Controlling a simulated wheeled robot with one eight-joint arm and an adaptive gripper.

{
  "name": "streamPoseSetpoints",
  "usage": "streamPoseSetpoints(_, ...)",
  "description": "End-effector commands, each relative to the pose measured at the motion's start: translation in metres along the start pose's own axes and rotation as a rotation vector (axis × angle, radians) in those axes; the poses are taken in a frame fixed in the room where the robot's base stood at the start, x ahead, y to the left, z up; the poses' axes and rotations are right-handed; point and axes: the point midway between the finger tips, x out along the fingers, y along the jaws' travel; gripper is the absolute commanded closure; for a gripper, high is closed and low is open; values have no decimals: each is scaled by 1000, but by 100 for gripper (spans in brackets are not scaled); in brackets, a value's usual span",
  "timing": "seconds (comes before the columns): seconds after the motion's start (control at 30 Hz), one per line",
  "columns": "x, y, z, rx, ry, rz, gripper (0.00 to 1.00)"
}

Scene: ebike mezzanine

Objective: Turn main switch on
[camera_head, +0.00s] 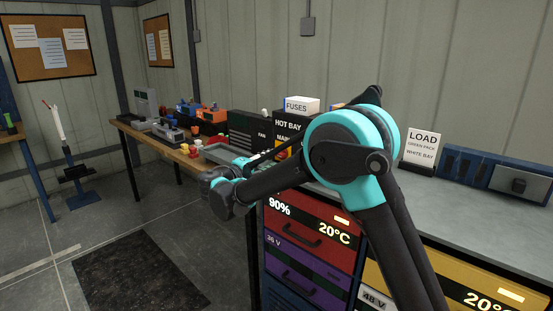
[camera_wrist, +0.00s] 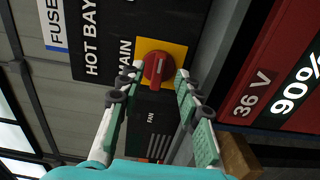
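The main switch (camera_wrist: 156,68) is a red rotary knob on a yellow square plate, beside the word MAIN on the dark HOT BAY panel (camera_wrist: 92,40). In the wrist view its raised grip runs roughly up and down the picture. My gripper (camera_wrist: 158,82) is open, with one finger on each side of the knob in that view. I cannot tell whether the fingers touch it.
A FUSES box (camera_head: 300,104) sits on top of the HOT BAY box. A dark FAN panel (camera_head: 252,130) is just left. Red and purple battery drawers (camera_head: 310,228) lie below the bench. A LOAD sign (camera_head: 422,146) stands right. Small devices and a grey tray (camera_head: 222,152) occupy the left bench.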

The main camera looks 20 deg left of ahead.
Motion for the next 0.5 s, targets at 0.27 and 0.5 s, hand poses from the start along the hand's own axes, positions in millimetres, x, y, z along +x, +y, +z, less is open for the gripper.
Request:
streamPoseSetpoints(0.27,-55,0,0,0,2,0,66)
streamPoseSetpoints(0.5,-77,0,0,0,0,-1,66)
